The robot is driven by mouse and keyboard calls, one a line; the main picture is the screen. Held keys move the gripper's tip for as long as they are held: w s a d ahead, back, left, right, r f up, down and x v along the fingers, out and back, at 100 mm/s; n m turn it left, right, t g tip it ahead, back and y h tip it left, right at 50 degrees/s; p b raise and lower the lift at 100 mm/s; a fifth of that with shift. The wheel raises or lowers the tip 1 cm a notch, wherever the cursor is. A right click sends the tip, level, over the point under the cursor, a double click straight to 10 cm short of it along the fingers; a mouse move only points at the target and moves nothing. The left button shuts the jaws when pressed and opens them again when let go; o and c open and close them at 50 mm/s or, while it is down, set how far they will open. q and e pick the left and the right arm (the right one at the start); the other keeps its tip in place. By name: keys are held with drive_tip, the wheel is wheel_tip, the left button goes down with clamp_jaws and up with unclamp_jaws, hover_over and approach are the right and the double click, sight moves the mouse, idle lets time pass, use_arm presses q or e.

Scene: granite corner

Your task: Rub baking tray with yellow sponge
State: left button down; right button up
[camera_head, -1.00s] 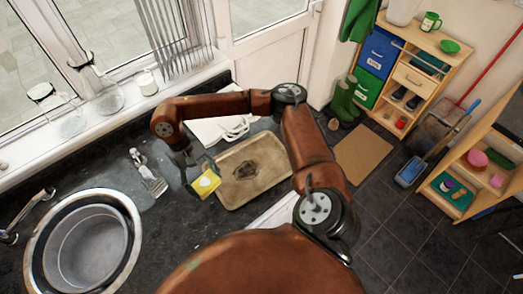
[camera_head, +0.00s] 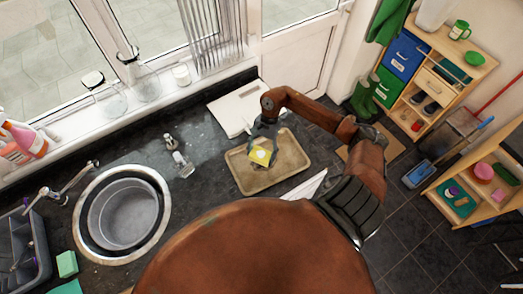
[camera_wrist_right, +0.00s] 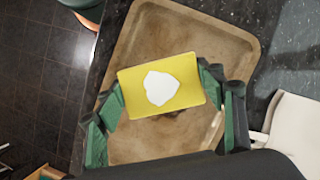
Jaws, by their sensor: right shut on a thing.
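The baking tray (camera_head: 291,162) lies on the dark granite worktop, brown with a darker stained patch near its middle. My right gripper (camera_head: 261,154) is over the tray and shut on the yellow sponge (camera_head: 258,156). In the right wrist view the sponge (camera_wrist_right: 135,79) has a white patch on its face and sits between the two green fingers of the gripper (camera_wrist_right: 160,95). The tray (camera_wrist_right: 190,35) spreads behind it, its dark patch mostly hidden by the sponge. I cannot tell whether the sponge touches the tray. My left gripper is not in view.
A round sink (camera_head: 80,215) with a grey basin stands left of the tray. A white board (camera_head: 238,105) lies behind the tray, near the wall. A small metal object (camera_head: 183,165) stands between sink and tray. A green sponge (camera_head: 66,263) lies at the lower left.

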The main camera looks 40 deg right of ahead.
sight(260, 169)
drive_tip(key=shift+d+f, duration=0.15)
drive_tip(key=shift+f, duration=0.25)
wheel_tip(260, 169, down, 3)
drive_tip(key=shift+s+f+b, duration=0.1)
drive_tip(key=shift+f+b, duration=0.1)
drive_tip(key=shift+b, duration=0.3)
drive_tip(key=shift+f, duration=0.95)
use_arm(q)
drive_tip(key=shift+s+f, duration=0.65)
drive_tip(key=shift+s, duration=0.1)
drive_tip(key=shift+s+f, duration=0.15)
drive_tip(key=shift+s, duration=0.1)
use_arm(e)
drive_tip(key=shift+f, duration=0.1)
use_arm(q)
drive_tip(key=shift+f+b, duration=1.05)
drive_tip(key=shift+b, duration=0.25)
use_arm(e)
drive_tip(key=shift+f, duration=0.9)
